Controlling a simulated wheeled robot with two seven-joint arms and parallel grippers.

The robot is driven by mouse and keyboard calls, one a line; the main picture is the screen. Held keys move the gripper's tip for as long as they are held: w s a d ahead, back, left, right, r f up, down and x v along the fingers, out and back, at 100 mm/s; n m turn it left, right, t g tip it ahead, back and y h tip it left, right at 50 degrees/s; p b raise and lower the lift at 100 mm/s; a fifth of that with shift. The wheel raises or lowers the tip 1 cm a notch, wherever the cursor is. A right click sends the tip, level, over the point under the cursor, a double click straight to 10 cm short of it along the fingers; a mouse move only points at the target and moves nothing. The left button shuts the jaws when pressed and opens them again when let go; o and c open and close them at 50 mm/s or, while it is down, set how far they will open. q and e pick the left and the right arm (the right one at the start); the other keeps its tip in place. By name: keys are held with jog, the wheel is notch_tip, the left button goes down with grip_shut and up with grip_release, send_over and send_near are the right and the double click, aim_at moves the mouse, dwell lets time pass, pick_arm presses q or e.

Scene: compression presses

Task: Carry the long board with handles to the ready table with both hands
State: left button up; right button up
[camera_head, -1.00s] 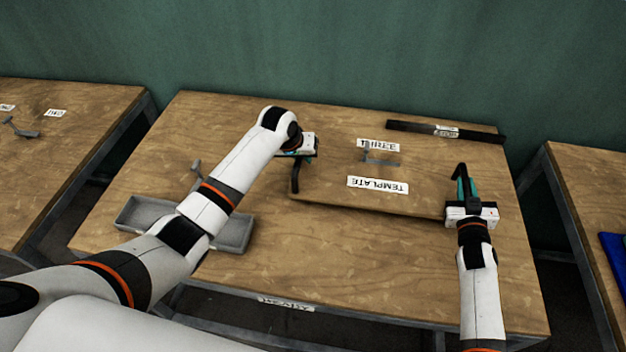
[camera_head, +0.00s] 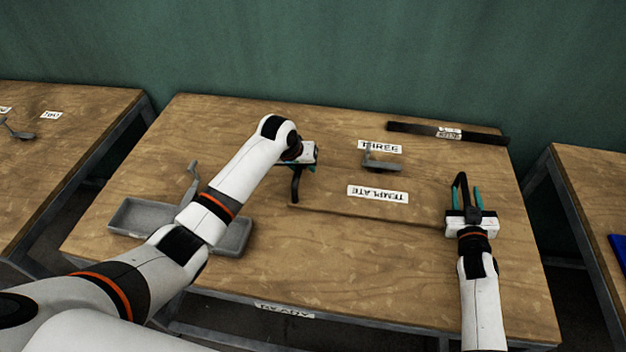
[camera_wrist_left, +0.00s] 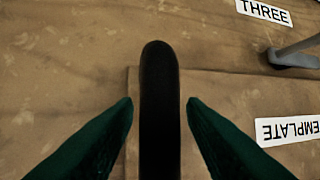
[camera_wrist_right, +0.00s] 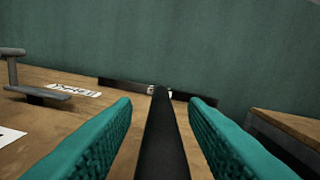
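The long board (camera_head: 330,198) lies flat on the middle table, with a white TEMPLATE label (camera_head: 377,195) and a black handle at each end. The left-end handle (camera_head: 295,186) stands between the open fingers of my left gripper (camera_head: 307,167); the left wrist view shows this handle (camera_wrist_left: 159,110) with gaps on both sides. The right-end handle (camera_head: 459,190) stands between the open fingers of my right gripper (camera_head: 464,196); the right wrist view shows the handle (camera_wrist_right: 162,140) apart from both teal fingers.
A grey bracket (camera_head: 382,164) stands behind the board by a THREE label (camera_head: 380,147). A black bar (camera_head: 425,131) lies at the table's back edge. A grey tray (camera_head: 140,215) is partly hidden by my left arm. Other tables stand left (camera_head: 70,140) and right (camera_head: 590,180), across gaps.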

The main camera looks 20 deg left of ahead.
jog(key=shift+s, duration=0.15)
pick_arm(q)
jog(key=v, duration=1.1)
jog(key=shift+r, duration=0.3)
pick_arm(e)
jog(key=s, duration=0.4)
jog(key=s+d, duration=0.1)
jog(key=s, duration=0.6)
jog(key=shift+s+d, duration=0.15)
jog(key=shift+s, duration=0.2)
pick_arm(q)
jog(key=shift+a, duration=0.1)
